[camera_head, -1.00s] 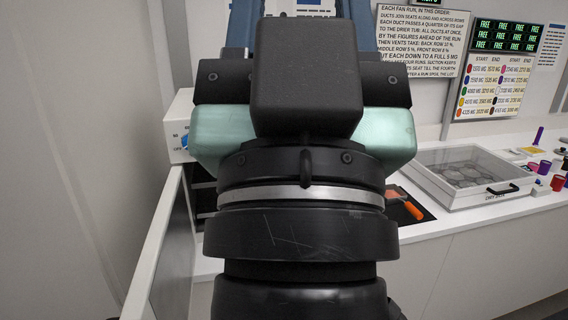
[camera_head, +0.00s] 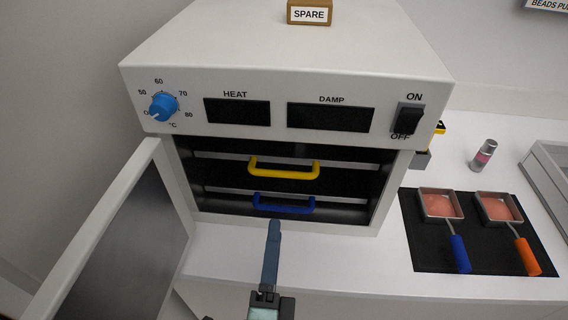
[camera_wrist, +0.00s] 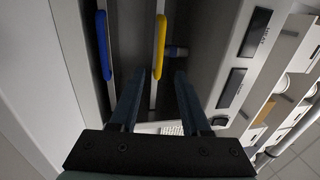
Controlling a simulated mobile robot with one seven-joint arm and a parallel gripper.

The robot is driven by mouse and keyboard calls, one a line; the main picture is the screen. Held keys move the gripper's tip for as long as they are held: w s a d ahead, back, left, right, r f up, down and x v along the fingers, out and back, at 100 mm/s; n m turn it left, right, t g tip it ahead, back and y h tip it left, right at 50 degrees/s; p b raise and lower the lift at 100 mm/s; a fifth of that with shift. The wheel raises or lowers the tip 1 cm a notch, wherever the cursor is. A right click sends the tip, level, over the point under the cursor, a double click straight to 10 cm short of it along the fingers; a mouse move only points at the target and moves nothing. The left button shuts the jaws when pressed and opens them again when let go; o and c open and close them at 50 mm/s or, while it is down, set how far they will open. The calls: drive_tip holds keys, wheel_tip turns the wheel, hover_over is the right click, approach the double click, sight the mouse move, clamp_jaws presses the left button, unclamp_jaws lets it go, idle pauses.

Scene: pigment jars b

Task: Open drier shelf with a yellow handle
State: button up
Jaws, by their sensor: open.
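The drier (camera_head: 285,60) is a white box with its door (camera_head: 110,235) swung open to the left. Inside are two dark shelves. The upper one has a yellow handle (camera_head: 284,168) and the lower one a blue handle (camera_head: 284,205). Both shelves look pushed in. My gripper (camera_head: 272,232) is in front of the drier opening, below the blue handle in the head view. In the wrist view my gripper (camera_wrist: 157,84) is open and empty, and the yellow handle (camera_wrist: 161,47) lies ahead, between the fingertip lines. The blue handle (camera_wrist: 103,45) is further left there.
The drier front has a blue dial (camera_head: 163,107) and an ON/OFF switch (camera_head: 408,119). A SPARE block (camera_head: 310,12) sits on top. To the right, a black mat (camera_head: 435,258) holds two pans with blue and orange handles. The open door bounds the left side.

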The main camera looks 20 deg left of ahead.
sight(283, 172)
drive_tip(key=p+x, duration=0.3)
drive_tip(key=x, duration=0.9)
drive_tip(key=shift+w+r, duration=0.1)
drive_tip(key=shift+w, duration=0.3)
clamp_jaws()
idle(0.9)
